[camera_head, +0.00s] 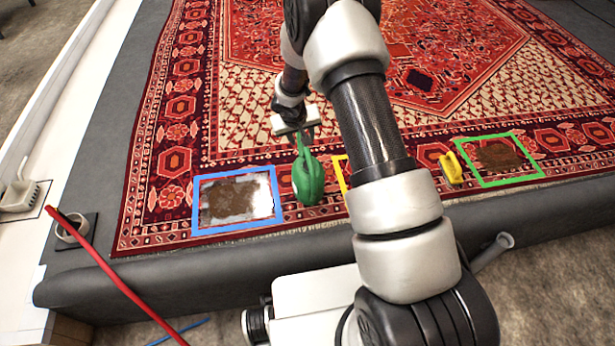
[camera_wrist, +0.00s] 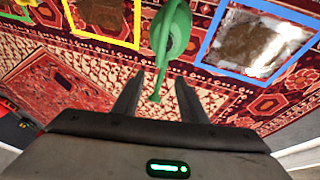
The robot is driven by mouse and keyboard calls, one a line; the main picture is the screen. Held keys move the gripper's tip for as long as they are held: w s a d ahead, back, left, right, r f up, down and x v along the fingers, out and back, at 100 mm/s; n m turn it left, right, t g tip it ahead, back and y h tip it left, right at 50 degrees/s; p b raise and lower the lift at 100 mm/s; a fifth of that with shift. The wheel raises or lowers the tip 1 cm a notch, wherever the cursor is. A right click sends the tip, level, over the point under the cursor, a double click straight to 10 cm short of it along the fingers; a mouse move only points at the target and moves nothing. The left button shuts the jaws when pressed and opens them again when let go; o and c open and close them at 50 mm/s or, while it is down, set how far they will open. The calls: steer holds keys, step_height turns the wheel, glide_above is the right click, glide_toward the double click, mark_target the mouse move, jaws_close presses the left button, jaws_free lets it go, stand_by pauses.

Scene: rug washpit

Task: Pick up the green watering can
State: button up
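The green watering can (camera_head: 308,180) is on the patterned rug (camera_head: 190,105), between the blue-framed patch and the yellow-framed one. It also shows in the wrist view (camera_wrist: 172,40) at top centre. My gripper (camera_head: 300,135) is at the can's far side in the head view. In the wrist view my gripper (camera_wrist: 160,82) has its two fingers spread apart, with a thin green part of the can reaching into the gap between them. There is visible space on both sides of that part. I cannot tell whether a finger touches it.
A blue frame (camera_head: 197,205) around a brown stain lies left of the can. A yellow frame (camera_head: 343,172) is partly hidden by my arm. A red pole (camera_head: 110,270) crosses the lower left.

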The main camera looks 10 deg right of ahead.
steer(key=b, duration=0.1)
glide_above(307, 153)
steer(key=s+a, duration=0.1)
steer(key=s, duration=0.1)
step_height(307, 153, down, 8)
steer(key=b+x, duration=0.1)
steer(key=x, duration=0.3)
steer(key=shift+s+f, duration=0.1)
steer(key=shift+s, duration=0.1)
steer(key=shift+w+f, duration=0.25)
steer(key=shift+f, duration=0.2)
steer(key=shift+f+b, duration=0.25)
steer(key=shift+b, duration=0.55)
steer(key=shift+c, duration=0.3)
jaws_close()
stand_by(0.6)
